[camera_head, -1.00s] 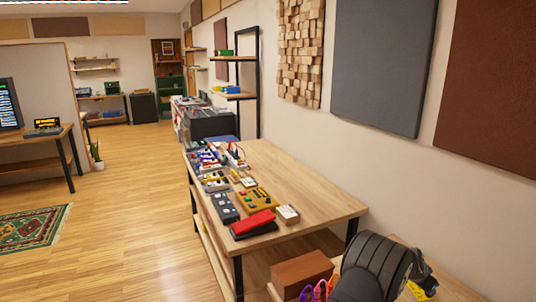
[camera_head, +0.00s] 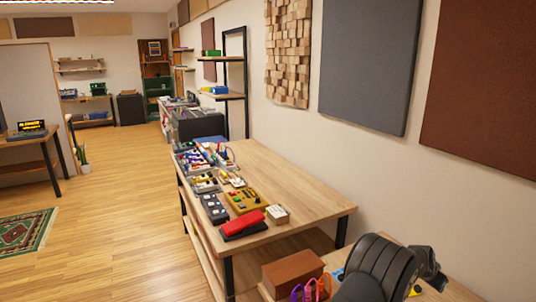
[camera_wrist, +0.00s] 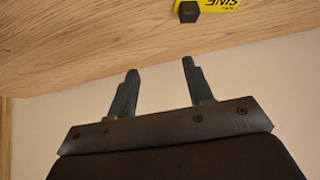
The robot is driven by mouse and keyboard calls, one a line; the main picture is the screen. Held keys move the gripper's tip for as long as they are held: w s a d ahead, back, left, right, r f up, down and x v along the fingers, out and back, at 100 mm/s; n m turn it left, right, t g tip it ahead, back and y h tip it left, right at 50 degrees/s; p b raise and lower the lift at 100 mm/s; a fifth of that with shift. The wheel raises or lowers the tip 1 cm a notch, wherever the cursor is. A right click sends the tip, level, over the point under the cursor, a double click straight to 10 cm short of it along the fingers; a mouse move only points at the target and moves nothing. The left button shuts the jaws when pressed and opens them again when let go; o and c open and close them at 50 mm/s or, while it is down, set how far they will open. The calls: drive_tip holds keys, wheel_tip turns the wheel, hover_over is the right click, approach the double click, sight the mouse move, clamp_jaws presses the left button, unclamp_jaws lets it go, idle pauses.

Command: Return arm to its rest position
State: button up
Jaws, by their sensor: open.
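My gripper (camera_wrist: 158,82) shows in the wrist view with its two dark fingers apart and nothing between them. Beyond the fingers are a pale wall and a wooden surface. My dark, rounded arm links fill the lower right of the head view, over the near wooden surface. The fingertips are hidden or too small to make out in the head view.
A wooden table (camera_head: 300,192) holds several pedals, including a red one (camera_head: 243,222) and a yellow one (camera_head: 246,200). A brown box (camera_head: 293,272) and coloured cables (camera_head: 311,289) lie near my arm. A yellow object (camera_wrist: 220,5) sits on the wood.

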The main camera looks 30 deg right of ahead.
drive_tip(key=s+a+r, duration=0.2)
drive_tip(key=s+r, duration=0.2)
drive_tip(key=s, duration=0.2)
drive_tip(key=w+a+r+n+t, duration=0.1)
drive_tip(key=w+a+r, duration=0.2)
drive_tip(key=w+a, duration=0.5)
drive_tip(key=w+a+r+n, duration=0.1)
drive_tip(key=w+a+r, duration=0.1)
drive_tip(key=w+a, duration=0.55)
drive_tip(key=w+a+r+n+t, duration=0.1)
drive_tip(key=w+a, duration=0.3)
drive_tip(key=a, duration=0.5)
drive_tip(key=w+a+r+n+t, duration=0.1)
drive_tip(key=w+a+r, duration=0.1)
drive_tip(key=a, duration=0.8)
drive_tip(key=shift+w+n+y, duration=0.3)
drive_tip(key=shift+w, duration=0.55)
drive_tip(key=s+d+f+m, duration=0.1)
drive_tip(key=s+d, duration=0.3)
drive_tip(key=d, duration=0.6)
drive_tip(key=s+d+f+m+g, duration=0.1)
drive_tip(key=s+d, duration=0.3)
drive_tip(key=d, duration=0.6)
drive_tip(key=shift+f+m+g, duration=0.3)
drive_tip(key=shift+f, duration=0.25)
drive_tip(key=shift+s, duration=0.1)
